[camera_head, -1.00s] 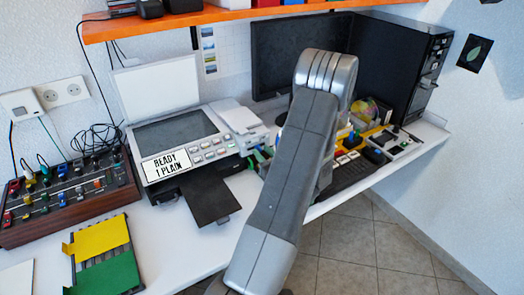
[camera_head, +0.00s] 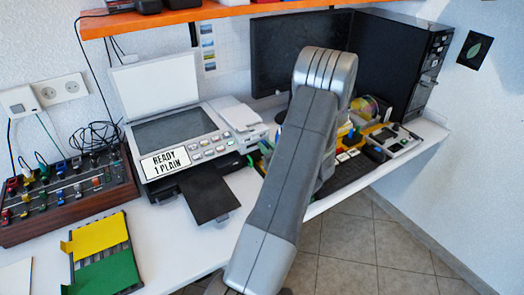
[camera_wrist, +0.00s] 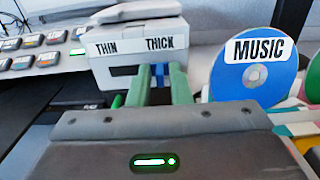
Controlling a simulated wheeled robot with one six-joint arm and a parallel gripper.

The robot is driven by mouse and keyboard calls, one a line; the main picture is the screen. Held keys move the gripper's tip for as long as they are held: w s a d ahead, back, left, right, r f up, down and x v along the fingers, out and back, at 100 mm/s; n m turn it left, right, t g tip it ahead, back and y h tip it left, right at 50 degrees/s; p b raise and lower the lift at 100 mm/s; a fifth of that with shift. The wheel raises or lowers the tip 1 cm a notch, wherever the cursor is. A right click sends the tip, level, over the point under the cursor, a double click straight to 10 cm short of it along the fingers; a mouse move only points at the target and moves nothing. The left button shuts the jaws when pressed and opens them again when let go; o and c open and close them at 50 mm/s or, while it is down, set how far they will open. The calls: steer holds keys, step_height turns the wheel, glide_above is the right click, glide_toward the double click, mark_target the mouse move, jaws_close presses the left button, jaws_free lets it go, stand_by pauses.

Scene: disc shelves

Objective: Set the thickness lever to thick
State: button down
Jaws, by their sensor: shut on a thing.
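In the wrist view, the thickness unit is a light grey box (camera_wrist: 120,65) with a THIN label (camera_wrist: 107,48) on the left and a THICK label (camera_wrist: 160,43) on the right. My gripper (camera_wrist: 160,78) has green fingers closed on a small blue lever (camera_wrist: 163,76) at the box's front, below the THICK label. The fingers hide most of the lever and its slot. In the head view the box (camera_head: 238,114) stands at the right side of the copier (camera_head: 176,130). My grey arm hides most of the gripper there.
The copier's display (camera_head: 165,162) reads READY 1 PLAIN. A blue disc marked MUSIC (camera_wrist: 254,80) stands close to the right of my gripper in the wrist view. A dark tray (camera_head: 210,195) juts from the copier's front. A mixer (camera_head: 65,200) sits at the left.

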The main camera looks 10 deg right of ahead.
steer(key=shift+d, duration=0.1)
steer(key=c, duration=1.6)
jaws_free()
steer(key=shift+d, duration=0.15)
steer(key=shift+o, duration=0.2)
steer(key=b+v, duration=0.1)
steer(key=v, duration=1.2)
steer(key=shift+s, duration=0.35)
